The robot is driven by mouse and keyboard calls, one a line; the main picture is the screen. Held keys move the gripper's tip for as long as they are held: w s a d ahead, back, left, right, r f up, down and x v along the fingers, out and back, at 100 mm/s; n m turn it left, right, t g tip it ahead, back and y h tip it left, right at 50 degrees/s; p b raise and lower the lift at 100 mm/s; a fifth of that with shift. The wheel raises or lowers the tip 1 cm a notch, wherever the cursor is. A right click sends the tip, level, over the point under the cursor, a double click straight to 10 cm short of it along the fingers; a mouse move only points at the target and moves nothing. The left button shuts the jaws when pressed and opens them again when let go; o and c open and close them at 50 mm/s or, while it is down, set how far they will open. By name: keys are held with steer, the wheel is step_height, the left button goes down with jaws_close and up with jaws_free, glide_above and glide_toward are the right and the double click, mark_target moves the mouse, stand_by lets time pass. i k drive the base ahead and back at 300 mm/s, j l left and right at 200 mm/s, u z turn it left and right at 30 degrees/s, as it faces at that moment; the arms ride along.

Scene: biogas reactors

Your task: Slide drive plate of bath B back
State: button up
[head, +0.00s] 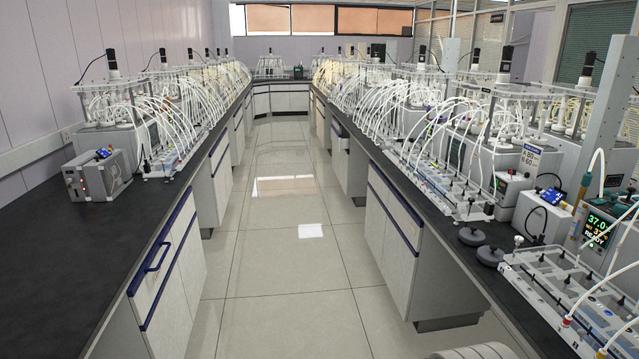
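Several water baths with white tubes and overhead motors line both benches. I cannot tell which one is bath B; a small sign (530,157) stands by one on the right bench, its lettering too small to read surely. A drive plate cannot be made out with certainty. My gripper does not show in this view.
A tiled aisle (285,240) runs clear between the left bench (75,250) and the right bench. Two dark round discs (472,236) lie on the right bench by a clear-topped tray with tubes (570,290). A grey box (97,174) stands on the left bench. A pale rounded shape (475,351) shows at the bottom edge.

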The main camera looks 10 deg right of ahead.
mark_target(500, 73)
steer(key=i, duration=1.45)
steer(key=i+z, duration=0.25)
steer(key=i, duration=0.25)
steer(key=i+z, duration=0.3)
steer(key=i, duration=0.15)
steer(key=i+j+z, duration=0.25)
steer(key=i, duration=0.25)
